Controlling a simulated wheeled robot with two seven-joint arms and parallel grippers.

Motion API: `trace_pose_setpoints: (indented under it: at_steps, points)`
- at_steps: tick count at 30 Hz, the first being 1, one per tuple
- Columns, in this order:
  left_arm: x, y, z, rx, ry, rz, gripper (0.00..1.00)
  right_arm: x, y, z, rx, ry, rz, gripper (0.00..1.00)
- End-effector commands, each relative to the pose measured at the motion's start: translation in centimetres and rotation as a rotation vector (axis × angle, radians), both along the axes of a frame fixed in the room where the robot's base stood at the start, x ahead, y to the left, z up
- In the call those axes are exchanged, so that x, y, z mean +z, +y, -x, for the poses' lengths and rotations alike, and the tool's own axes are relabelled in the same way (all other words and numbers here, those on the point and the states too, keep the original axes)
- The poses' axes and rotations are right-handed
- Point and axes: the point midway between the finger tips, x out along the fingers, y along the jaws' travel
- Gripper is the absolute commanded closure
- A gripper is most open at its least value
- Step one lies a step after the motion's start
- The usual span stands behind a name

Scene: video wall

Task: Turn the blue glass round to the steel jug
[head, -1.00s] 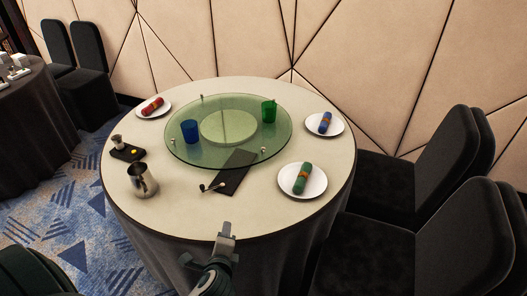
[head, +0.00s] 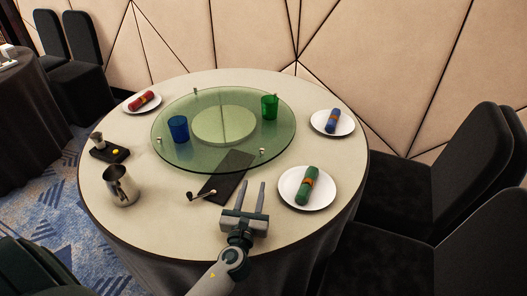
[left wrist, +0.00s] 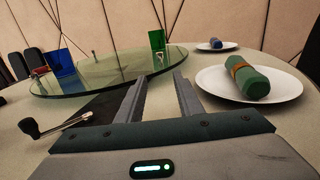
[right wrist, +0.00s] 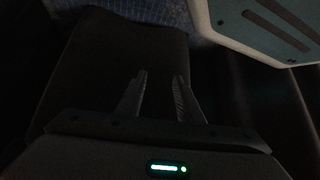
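The blue glass (head: 178,129) stands upright on the left part of the round glass turntable (head: 183,158). It also shows in the left wrist view (left wrist: 62,67). The steel jug (head: 121,187) stands on the table at the front left, apart from the turntable. My left gripper (head: 251,184) is open and empty above the table's front, between the black crank board and the green-napkin plate. It points toward the turntable; the turntable lies beyond its fingers in the left wrist view (left wrist: 110,72). My right gripper (right wrist: 160,78) is open and empty in a dark area, away from the table.
A green glass (head: 269,107) stands on the turntable's right. A black board (head: 232,170) with a crank handle (head: 201,195) lies partly under the turntable's front edge. Plates with rolled napkins lie around: green (head: 307,186), blue (head: 333,121), red (head: 142,101). A small dark tray (head: 109,152) is at left.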

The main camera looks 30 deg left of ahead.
Motion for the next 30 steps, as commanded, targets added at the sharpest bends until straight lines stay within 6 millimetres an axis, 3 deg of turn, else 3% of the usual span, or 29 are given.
trace_pose_setpoints:
  at_steps: [17, 23, 30]
  points:
    - [0.1, 0.2, -1.0, -0.001, -0.001, -0.008, 0.67, 0.1, 0.0, 0.1, 0.000, -0.002, 0.000, 0.67]
    - [0.2, 1.0, -3.2, 0.000, -0.001, -0.008, 0.67, 0.1, 0.0, 0.3, 0.001, -0.002, 0.000, 0.67]
    - [0.1, 2.2, -7.2, 0.000, 0.000, -0.006, 0.67, -0.4, -0.4, 1.1, 0.002, 0.023, 0.007, 0.67]
